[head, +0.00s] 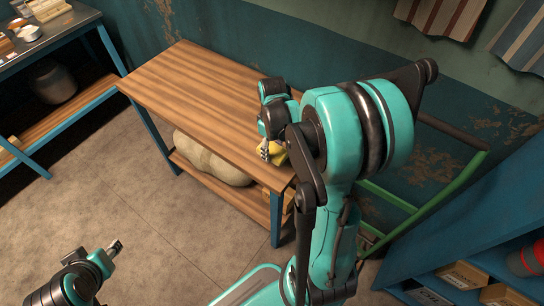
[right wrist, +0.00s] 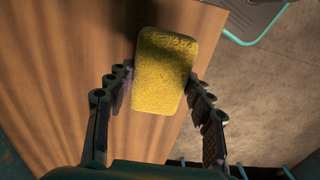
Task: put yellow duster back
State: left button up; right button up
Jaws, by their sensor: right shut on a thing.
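The yellow duster (right wrist: 165,65) is a rough, rounded yellow block. My right gripper (right wrist: 158,82) is shut on it, with one finger on each side. In the head view, a small part of the duster (head: 280,158) shows beside my right gripper (head: 270,150), over the near right end of the wooden table (head: 190,90). My right arm hides much of that end. A dark shadow lies on the wood beside the duster; whether it touches the top I cannot tell. My left gripper (head: 114,248) is low at the bottom left, away from the table, and appears empty.
A pale sack (head: 208,160) lies on the table's lower shelf. A blue bench (head: 60,38) with small items stands at the upper left. A green metal frame (head: 430,205) and blue shelving (head: 470,230) stand at the right. The floor in front is clear.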

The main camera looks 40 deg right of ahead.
aim_at(272, 154)
jog(key=shift+w+d+f, duration=0.3)
jog(key=shift+w+f, duration=0.15)
jog(key=shift+w, duration=0.1)
notch_tip(272, 154, down, 4)
jog(key=shift+b, duration=1.05)
jog(key=shift+r, duration=0.1)
jog(key=shift+c, duration=0.5)
jog(key=o, duration=1.1)
